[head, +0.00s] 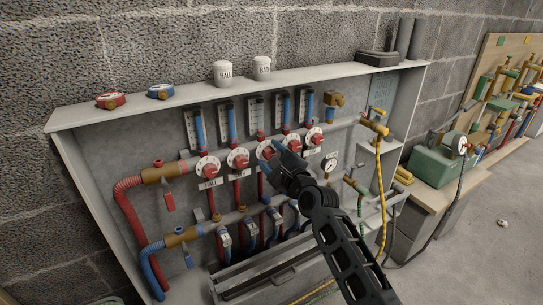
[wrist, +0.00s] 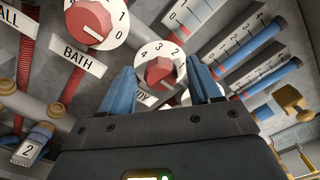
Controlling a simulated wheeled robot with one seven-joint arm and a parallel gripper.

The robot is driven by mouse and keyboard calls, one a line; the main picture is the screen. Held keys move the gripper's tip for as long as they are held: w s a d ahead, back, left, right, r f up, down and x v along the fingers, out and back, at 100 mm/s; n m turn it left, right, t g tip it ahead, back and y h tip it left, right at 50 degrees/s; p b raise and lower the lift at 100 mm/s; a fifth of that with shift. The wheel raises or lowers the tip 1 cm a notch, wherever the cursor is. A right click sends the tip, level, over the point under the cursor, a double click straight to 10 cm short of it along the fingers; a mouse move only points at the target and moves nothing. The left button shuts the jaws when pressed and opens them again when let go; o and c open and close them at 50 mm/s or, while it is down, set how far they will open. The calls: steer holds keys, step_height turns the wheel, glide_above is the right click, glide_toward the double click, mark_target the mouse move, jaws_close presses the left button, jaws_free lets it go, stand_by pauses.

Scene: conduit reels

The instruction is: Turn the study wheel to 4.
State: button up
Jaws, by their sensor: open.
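The study wheel is a red knob (wrist: 160,72) on a white round dial. Its figures 4, 3 and 2 show along the top in the wrist view. Its label (wrist: 142,98) is partly hidden by a finger, with only "DY" readable. My gripper (wrist: 158,70) is open, with one blue finger on each side of the knob, and I see no clear contact. Where the knob points is unclear. In the head view my gripper (head: 279,150) is at the third wheel (head: 264,151) in the row, partly covering it.
The bath wheel (wrist: 92,22) is close on the left, with its label (wrist: 84,56) below. In the head view several red wheels stand in a row, such as the hall wheel (head: 207,169), below blue-filled gauges (head: 231,122). Pipes and a yellow hose (head: 379,190) are nearby.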

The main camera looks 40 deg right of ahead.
steer(key=shift+w, duration=0.1)
steer(key=c, duration=1)
steer(key=shift+c, duration=0.2)
